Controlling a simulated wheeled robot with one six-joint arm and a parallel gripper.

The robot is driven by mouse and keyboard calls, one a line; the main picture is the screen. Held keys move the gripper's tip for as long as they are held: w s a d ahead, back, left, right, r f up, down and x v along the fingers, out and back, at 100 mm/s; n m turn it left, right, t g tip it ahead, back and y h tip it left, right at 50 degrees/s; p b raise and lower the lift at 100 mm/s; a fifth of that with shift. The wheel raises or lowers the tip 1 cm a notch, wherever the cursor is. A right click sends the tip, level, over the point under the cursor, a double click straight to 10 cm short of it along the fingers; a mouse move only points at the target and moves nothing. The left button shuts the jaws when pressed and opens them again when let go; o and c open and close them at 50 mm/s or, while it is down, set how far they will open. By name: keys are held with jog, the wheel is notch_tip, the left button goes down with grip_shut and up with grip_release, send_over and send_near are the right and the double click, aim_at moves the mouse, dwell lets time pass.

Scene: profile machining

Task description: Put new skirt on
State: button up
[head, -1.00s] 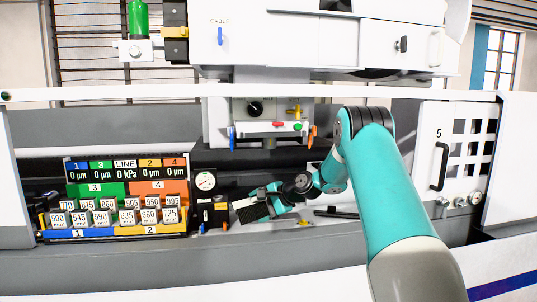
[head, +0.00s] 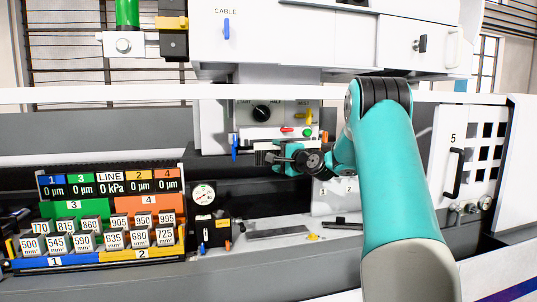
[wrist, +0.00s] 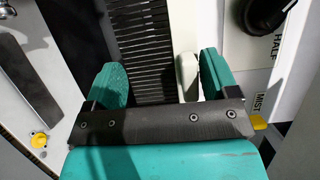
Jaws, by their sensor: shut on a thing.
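My gripper (head: 274,160) is raised under the machine's spindle housing (head: 213,128), just below its control panel (head: 285,113). In the wrist view my gripper (wrist: 164,77) has its two teal fingers apart, on either side of a dark ribbed strip (wrist: 150,38), which seems to be the skirt. A pale tab (wrist: 187,76) shows beside the right finger. In the head view the strip is small and dark at the housing's lower edge; I cannot tell whether it touches the housing. A blue lever (head: 235,147) and an orange lever (head: 324,137) flank that edge.
A rack of numbered blocks (head: 100,236) stands at left, under a display board (head: 110,184). A dial gauge (head: 203,194) stands beside it. A grey flat strip (head: 278,233) lies on the bed below my gripper.

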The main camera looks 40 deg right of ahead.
aim_at(279, 153)
jog(key=shift+w, duration=0.15)
jog(key=shift+r, duration=0.1)
jog(key=shift+w+d, duration=0.1)
jog(key=shift+w, duration=0.2)
jog(key=shift+w+d+p, duration=0.55)
jog(key=shift+w+p, duration=0.05)
jog(key=shift+w, duration=0.3)
jog(key=shift+w+d+p, duration=0.55)
jog(key=shift+w+p, duration=0.05)
jog(key=shift+w, duration=0.3)
jog(key=shift+w, duration=0.1)
dwell(0.7)
jog(key=shift+w+d, duration=0.2)
jog(key=shift+w, duration=0.1)
jog(key=shift+w+d+p, duration=0.25)
jog(key=shift+w+p, duration=0.05)
jog(key=shift+w, duration=0.05)
